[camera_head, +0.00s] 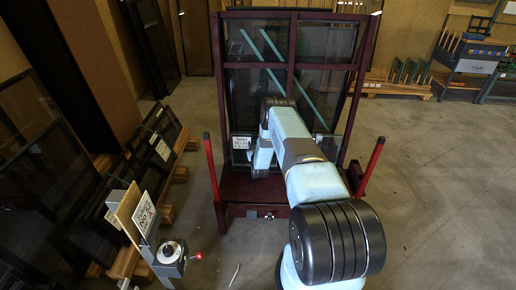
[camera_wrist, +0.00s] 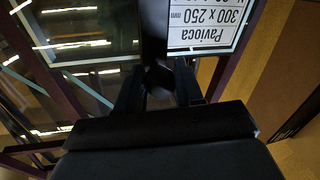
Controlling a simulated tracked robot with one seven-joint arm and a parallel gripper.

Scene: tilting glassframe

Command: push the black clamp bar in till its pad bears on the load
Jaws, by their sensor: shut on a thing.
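My gripper (camera_wrist: 158,78) shows in the wrist view with its two dark fingers either side of a dark piece, which I take for the black clamp bar (camera_wrist: 153,35). It is shut on this bar. The load is glass panes (camera_wrist: 85,30) behind it, one with a white label (camera_wrist: 205,25) that reads upside down. In the head view the dark red frame (camera_head: 291,14) holds the panes upright. My arm covers the lower middle of the frame, and my gripper (camera_head: 259,172) is low at the left pane. The pad and its contact with the load cannot be made out.
A stand with a dial and a red-knobbed lever (camera_head: 170,252) is at lower left, with racks of dark panes (camera_head: 150,150) behind it. Two red posts (camera_head: 211,165) flank the frame's base. Open concrete floor (camera_head: 440,190) lies to the right; a wooden rack (camera_head: 395,80) stands behind.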

